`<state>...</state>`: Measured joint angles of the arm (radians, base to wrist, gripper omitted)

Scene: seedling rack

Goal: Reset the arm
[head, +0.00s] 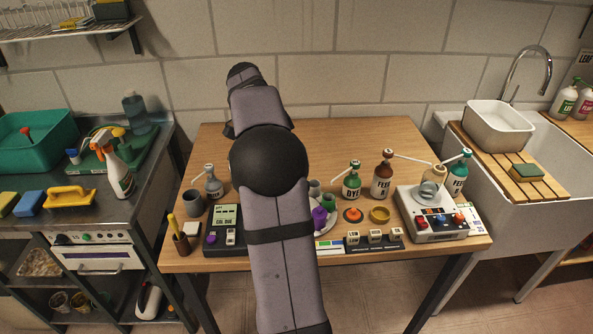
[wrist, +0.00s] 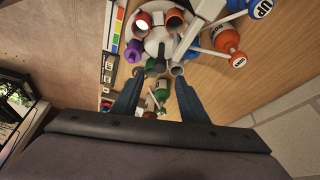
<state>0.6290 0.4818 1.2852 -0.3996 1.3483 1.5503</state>
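My arm (head: 280,250) rises through the middle of the head view, over the wooden table (head: 340,140). My gripper is not visible there; the arm hides part of the table. In the wrist view my gripper (wrist: 158,78) has two dark blue fingers set well apart. It looks open, and I see nothing clamped between them. Bottles and small cups show beyond and between the fingertips, including a green bottle (wrist: 162,90) and an orange bottle (wrist: 228,40). They seem to stand apart from the fingers, though the distance is hard to judge.
A sink (head: 497,125) is right, a spray bottle (head: 117,170) left. The table's back is clear.

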